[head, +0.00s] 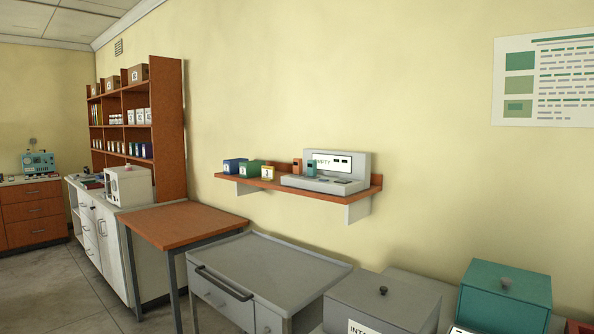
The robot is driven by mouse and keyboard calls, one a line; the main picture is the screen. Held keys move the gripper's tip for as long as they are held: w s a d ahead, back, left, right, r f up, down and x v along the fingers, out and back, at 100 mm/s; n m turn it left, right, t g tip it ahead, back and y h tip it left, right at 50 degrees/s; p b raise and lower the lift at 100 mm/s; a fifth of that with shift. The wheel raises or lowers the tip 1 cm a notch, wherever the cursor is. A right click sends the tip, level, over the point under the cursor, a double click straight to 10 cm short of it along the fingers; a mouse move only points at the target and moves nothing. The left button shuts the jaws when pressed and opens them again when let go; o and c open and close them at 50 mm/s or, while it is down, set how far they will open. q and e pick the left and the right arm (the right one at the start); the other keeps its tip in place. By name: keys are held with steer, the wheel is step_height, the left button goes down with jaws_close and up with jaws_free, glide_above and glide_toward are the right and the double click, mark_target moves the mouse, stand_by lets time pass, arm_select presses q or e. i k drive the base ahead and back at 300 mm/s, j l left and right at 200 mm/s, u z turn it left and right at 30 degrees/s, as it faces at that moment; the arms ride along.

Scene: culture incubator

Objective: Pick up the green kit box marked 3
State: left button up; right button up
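A green kit box (250,168) sits toward the left end of the wooden wall shelf (325,194). It has a pale label on its front, but the mark is too small to read for sure. Neither of my grippers is in view.
A grey device (332,172) takes up the right part of the shelf, with small orange and teal items by it. Below stand a grey drawer cart (265,268), a brown-topped table (180,225), a grey lidded box (375,302) and a teal lidded box (505,295). Floor shows at lower left.

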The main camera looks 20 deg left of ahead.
mark_target(251, 169)
steer(key=i+j+z, duration=0.15)
steer(key=j, duration=0.2)
steer(key=i+j+z, duration=0.1)
steer(key=j, duration=0.25)
steer(key=i+j+z, duration=0.15)
steer(key=j, duration=0.25)
steer(key=i+j+z, duration=0.15)
steer(key=j, duration=0.25)
steer(key=i+j+z, duration=0.1)
steer(key=j, duration=0.3)
steer(key=i+j+z, duration=0.15)
steer(key=j, duration=0.25)
